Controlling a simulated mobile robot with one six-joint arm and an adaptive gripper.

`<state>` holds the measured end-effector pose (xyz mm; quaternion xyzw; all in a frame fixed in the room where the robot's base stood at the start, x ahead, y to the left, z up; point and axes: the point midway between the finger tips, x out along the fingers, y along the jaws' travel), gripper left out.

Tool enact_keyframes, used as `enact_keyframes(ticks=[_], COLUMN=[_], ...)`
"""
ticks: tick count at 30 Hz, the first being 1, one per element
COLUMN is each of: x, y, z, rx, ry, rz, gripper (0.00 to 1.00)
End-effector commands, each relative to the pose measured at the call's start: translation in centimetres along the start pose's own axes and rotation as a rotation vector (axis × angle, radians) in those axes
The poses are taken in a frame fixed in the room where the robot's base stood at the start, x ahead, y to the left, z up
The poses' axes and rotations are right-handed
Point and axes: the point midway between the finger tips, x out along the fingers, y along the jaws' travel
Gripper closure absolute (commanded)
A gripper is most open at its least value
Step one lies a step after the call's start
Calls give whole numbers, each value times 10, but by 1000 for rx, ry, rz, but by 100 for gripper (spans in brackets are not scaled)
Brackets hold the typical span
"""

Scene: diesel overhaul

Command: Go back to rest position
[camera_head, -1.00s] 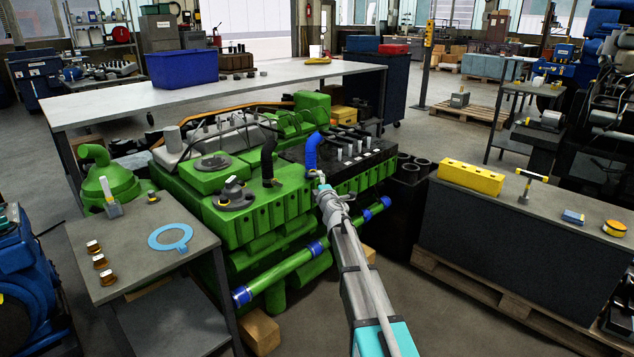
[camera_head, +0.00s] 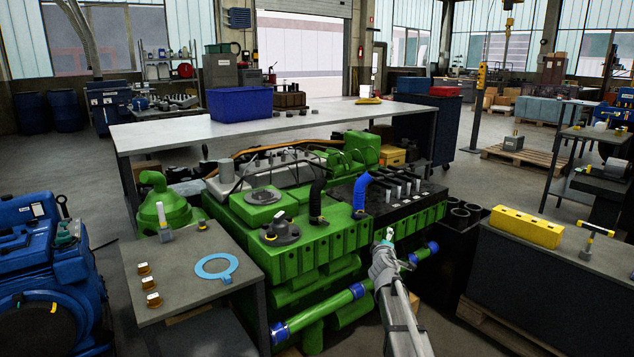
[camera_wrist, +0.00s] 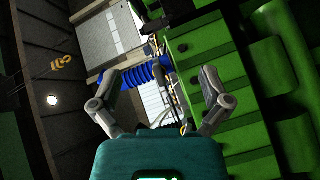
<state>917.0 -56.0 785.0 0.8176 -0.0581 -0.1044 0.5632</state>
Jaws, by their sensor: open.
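My gripper (camera_head: 384,246) is in front of the right part of the green engine (camera_head: 285,236), near its front edge and below the blue hose (camera_head: 361,192). In the wrist view my gripper (camera_wrist: 157,88) shows its two fingers spread apart with nothing held between them. The blue ribbed hose (camera_wrist: 138,76) appears beyond the fingertips, and the green engine side (camera_wrist: 205,60) fills the right of that view. The gap between fingers and hose cannot be judged exactly.
A small table (camera_head: 187,270) with a light-blue ring (camera_head: 216,267) stands left of the engine. A bench with a yellow block (camera_head: 527,226) stands right. A long workbench (camera_head: 300,122) with a blue bin (camera_head: 239,104) is behind. Open floor lies at the back right.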

Motion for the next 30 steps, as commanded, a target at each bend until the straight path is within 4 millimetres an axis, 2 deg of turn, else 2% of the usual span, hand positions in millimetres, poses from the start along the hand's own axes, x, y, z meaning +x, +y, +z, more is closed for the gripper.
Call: enact_keyframes(ticks=[1,6,11,15,19,24,30], x=[-15,-53,-97,-142,-189,-251,-302], y=[-5,-28,-59,-88,-117,-148,-168], z=[12,51,80,98,107,110,106], rx=[50,231,386,507,607,708,768], ry=[-55,-255,-438,-593,-734,-896,-1018], rz=[-20,-112,-225,-344,-471,-649,-805], gripper=[3,3,3,3,3,3,3])
